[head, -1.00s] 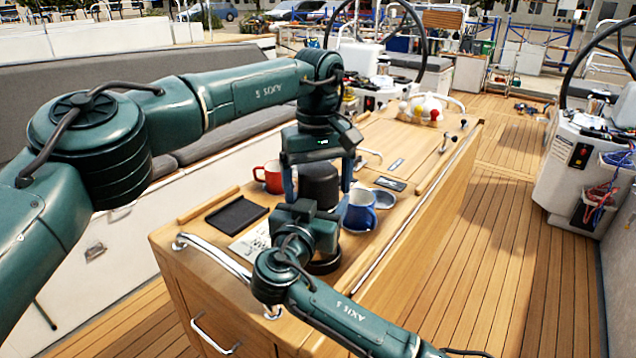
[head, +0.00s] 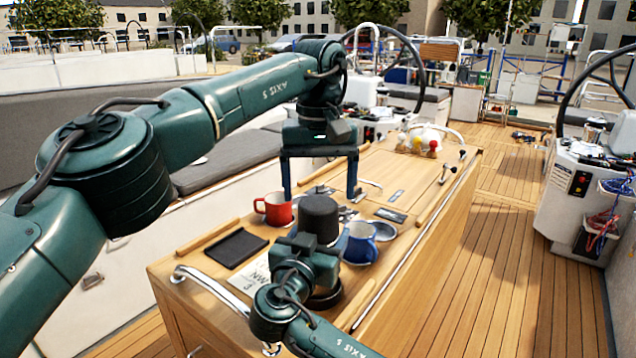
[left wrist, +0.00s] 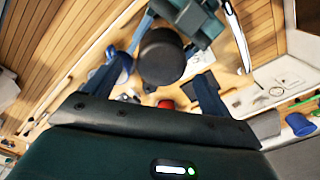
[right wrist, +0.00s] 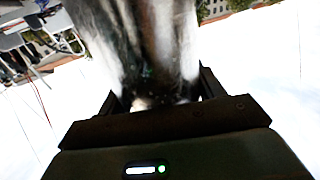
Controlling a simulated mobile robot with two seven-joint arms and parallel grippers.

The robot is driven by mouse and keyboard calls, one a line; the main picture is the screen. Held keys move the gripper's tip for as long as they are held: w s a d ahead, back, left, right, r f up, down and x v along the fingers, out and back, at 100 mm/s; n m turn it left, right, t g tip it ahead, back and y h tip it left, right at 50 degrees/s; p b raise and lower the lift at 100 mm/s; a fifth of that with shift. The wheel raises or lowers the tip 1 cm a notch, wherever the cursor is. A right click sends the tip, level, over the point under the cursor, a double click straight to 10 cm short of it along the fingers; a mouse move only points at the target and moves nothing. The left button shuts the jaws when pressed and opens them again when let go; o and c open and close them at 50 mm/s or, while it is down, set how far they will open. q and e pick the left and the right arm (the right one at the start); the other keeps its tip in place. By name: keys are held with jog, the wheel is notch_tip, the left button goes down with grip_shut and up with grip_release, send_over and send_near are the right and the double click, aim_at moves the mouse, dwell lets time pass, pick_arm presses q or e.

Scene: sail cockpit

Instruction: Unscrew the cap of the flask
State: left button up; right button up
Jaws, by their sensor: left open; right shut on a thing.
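The flask stands upright on the cockpit table, its dark base (head: 325,298) showing below my right gripper. Its black cap (head: 320,218) is on top; the joint with the body is largely hidden behind the gripper. My right gripper (head: 308,258) is shut on the flask's body. The right wrist view shows the shiny metal body (right wrist: 145,45) between its fingers. My left gripper (head: 320,194) is open and empty, pointing down above and slightly behind the cap. In the left wrist view the cap (left wrist: 160,57) lies beyond the spread fingers, apart from them.
A red mug (head: 274,208) stands left of the cap and a blue mug (head: 360,243) close to its right. A black tray (head: 236,248) and a printed sheet (head: 256,280) lie at the front left. The table (head: 400,165) is clearer toward the back.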

aim_at(318, 202)
pick_arm(q)
jog(key=shift+r+m, duration=0.55)
jog(key=shift+m, duration=0.65)
jog(key=shift+r+m, duration=0.1)
jog(key=shift+m, duration=0.3)
jog(key=shift+a, duration=0.1)
notch_tip(318, 202, down, 8)
jog(key=shift+r, duration=0.1)
jog(key=c, duration=1)
jog(key=n, duration=0.6)
